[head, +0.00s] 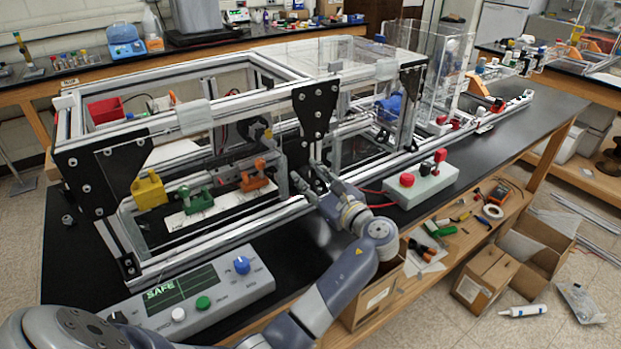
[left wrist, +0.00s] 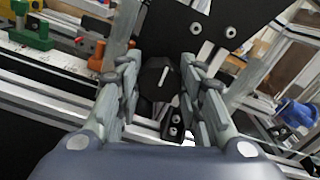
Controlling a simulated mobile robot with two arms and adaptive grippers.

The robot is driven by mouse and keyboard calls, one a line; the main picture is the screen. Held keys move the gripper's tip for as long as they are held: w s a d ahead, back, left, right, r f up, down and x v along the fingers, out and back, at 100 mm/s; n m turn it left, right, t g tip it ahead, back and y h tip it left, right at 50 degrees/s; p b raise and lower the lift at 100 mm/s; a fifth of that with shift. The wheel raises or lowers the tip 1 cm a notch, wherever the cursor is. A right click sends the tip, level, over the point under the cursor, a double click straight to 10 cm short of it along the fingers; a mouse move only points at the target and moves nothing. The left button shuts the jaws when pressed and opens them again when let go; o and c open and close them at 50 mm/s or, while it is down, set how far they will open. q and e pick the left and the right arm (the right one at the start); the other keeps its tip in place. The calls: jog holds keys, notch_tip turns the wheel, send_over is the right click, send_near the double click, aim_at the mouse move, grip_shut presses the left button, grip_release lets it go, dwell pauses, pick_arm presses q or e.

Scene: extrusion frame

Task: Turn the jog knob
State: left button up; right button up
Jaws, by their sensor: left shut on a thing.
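The jog knob (left wrist: 158,78) is black and many-sided with a white pointer line. In the left wrist view it sits between the two grey fingers of my left gripper (left wrist: 160,88), which are shut on it. Its pointer line stands nearly upright in that view, leaning slightly right. In the head view my left gripper (head: 309,180) is at the front rail of the extrusion frame (head: 225,108), below a black bracket plate (head: 314,110). There the knob is hidden by the fingers. My right gripper is in neither view.
A grey control panel (head: 215,300) with a SAFE display, a blue knob (head: 242,265) and buttons stands at the front left. A box with red buttons (head: 421,185) is right of the gripper. Yellow (head: 149,190), green and orange clamps stand inside the frame.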

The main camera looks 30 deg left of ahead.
pick_arm(q)
jog(key=n+b, duration=0.2)
jog(key=n, duration=0.2)
jog(key=shift+f, duration=0.2)
jog(key=shift+n+b, duration=0.9)
jog(key=shift+n, duration=0.5)
jog(key=shift+s+r, duration=0.1)
jog(key=o, duration=1.1)
jog(key=shift+c, duration=0.2)
jog(key=shift+d, duration=0.2)
jog(key=v, duration=0.7)
